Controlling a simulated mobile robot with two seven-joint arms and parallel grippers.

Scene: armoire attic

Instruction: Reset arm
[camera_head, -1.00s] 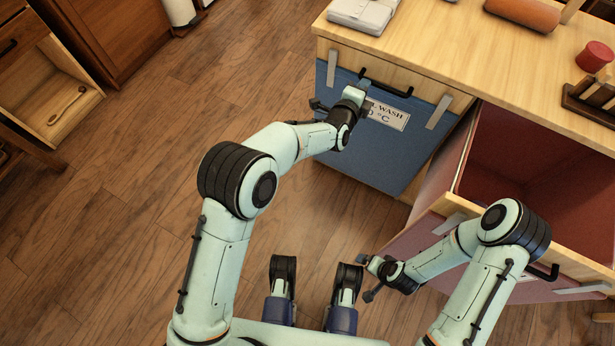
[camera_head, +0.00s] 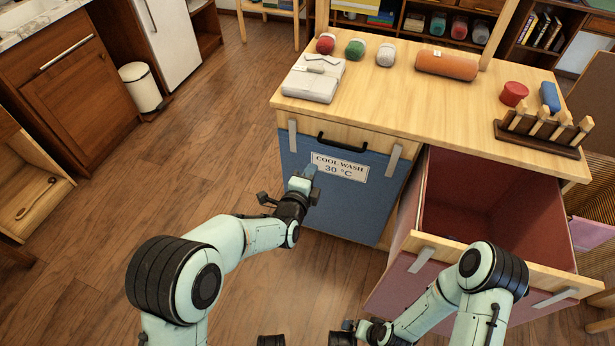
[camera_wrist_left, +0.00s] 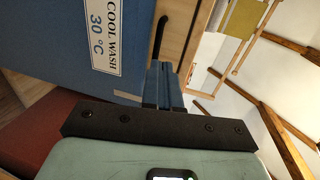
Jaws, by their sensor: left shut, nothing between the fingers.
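My left gripper (camera_head: 311,181) is in front of the blue "COOL WASH 30 °C" drawer front (camera_head: 370,205), just below its label. Its fingers are shut with nothing between them. In the left wrist view the shut fingertips (camera_wrist_left: 161,74) point toward the blue front and its black handle (camera_wrist_left: 160,36). I cannot tell from these views whether they touch the front. My right arm is bent low in front of the open red drawer (camera_head: 480,255). My right gripper (camera_head: 350,328) is at the bottom edge of the head view, small and partly cut off, so its jaws cannot be judged.
The wooden worktop (camera_head: 410,105) holds a folded grey cloth (camera_head: 313,80), several yarn balls, an orange roll (camera_head: 446,65), a red pot (camera_head: 513,93) and a peg rack (camera_head: 540,135). The red drawer juts out toward me. Floor at left (camera_head: 150,190) is clear.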

